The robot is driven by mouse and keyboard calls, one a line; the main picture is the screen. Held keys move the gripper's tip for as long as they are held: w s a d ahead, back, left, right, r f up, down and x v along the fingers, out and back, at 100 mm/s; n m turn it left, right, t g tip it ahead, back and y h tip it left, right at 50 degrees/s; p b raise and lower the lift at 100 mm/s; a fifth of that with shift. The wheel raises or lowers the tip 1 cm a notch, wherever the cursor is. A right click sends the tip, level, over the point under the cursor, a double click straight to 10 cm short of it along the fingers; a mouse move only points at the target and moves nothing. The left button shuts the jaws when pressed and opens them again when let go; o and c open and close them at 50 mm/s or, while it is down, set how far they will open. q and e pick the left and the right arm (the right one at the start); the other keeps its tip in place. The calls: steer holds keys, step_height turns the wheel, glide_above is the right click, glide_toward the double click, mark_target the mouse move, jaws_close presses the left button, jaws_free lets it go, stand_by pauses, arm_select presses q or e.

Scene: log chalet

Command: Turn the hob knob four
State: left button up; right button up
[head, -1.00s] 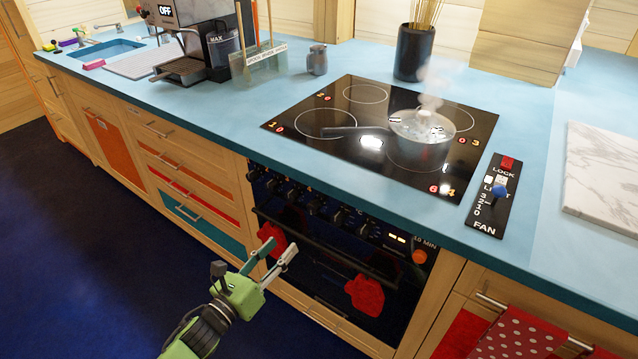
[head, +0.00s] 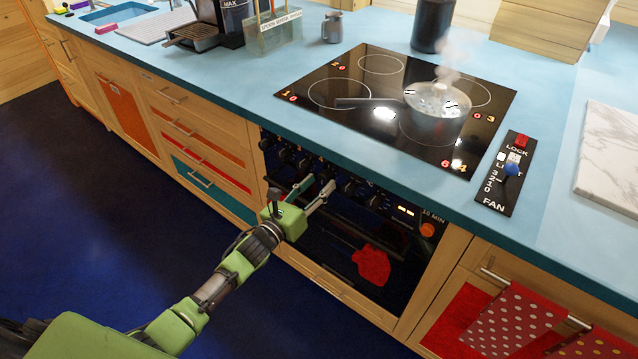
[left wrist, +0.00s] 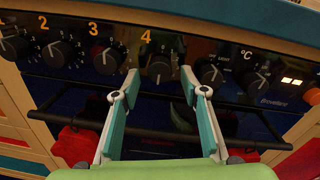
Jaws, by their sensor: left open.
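Hob knob four is a black round knob (left wrist: 159,70) under an orange 4 on the oven's front panel. In the head view knob four (head: 327,174) is partly behind my fingertips. My left gripper (head: 320,182) is open and points at the panel. In the left wrist view its fingertips (left wrist: 159,76) lie one on each side of the knob. I cannot tell whether they touch it. The black glass hob (head: 350,122) shows a red 6 by its number 4. A steaming pan (head: 437,115) stands on its right side. My right gripper is not in view.
Knob three (left wrist: 108,60) and a temperature-side knob (left wrist: 210,73) flank knob four. The oven's bar handle (left wrist: 75,103) runs below the knobs, under my fingers. Red mitts (head: 372,264) show at the oven front. A fan control panel (head: 495,195) is on the counter.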

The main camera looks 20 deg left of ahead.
arm_select(q)
steer(key=shift+w+d, duration=0.15)
steer(key=shift+w, duration=0.3)
steer(key=c, duration=1.1)
